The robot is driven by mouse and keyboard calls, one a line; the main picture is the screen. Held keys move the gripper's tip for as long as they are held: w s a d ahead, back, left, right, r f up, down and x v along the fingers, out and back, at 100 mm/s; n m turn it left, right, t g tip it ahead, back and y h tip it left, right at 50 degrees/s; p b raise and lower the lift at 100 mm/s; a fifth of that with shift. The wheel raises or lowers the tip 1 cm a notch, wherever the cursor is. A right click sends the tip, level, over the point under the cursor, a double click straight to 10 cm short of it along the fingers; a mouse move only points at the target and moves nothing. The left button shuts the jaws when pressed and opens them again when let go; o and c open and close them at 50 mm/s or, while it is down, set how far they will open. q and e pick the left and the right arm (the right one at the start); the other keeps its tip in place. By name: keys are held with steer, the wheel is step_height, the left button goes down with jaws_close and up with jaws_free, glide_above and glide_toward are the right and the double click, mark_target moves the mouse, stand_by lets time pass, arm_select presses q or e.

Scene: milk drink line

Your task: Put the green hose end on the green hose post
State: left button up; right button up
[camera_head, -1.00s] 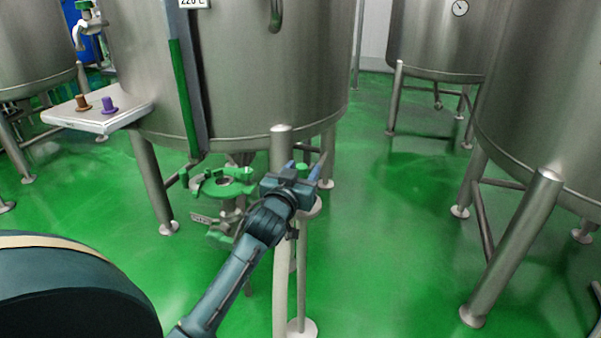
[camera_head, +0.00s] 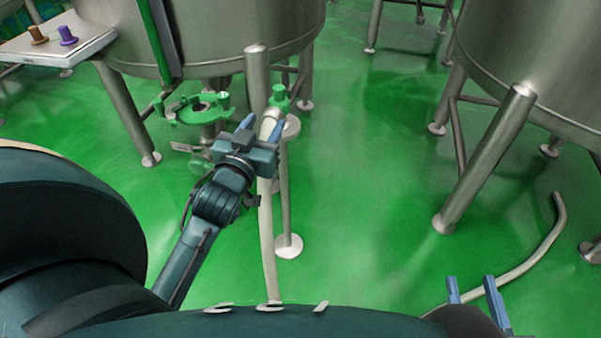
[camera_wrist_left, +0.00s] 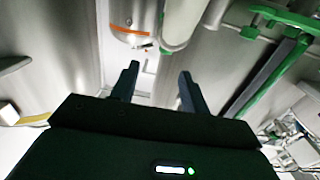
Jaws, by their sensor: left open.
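The gripper hides part of the hose.
A green lobed fitting (camera_head: 200,108) is under the tank (camera_head: 215,35), left of the post. A tank leg (camera_head: 257,75) stands close behind the gripper. Another pale hose (camera_head: 540,248) lies at right. Green floor (camera_head: 365,200) is clear between the tanks.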

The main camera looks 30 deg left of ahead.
arm_select(q)
steer(key=s+d+f+m+h, duration=0.1)
steer(key=s+d+m+h, duration=0.3)
steer(key=d, duration=0.6)
steer(key=s+d+f+m+h, duration=0.2)
steer(key=s+d+m+h, duration=0.3)
steer(key=s+d+h, duration=0.2)
steer(key=s+d, duration=0.2)
steer(key=d, duration=0.2)
steer(key=shift+s+g, duration=0.15)
steer(key=shift+g, duration=0.25)
steer(key=shift+f, duration=0.1)
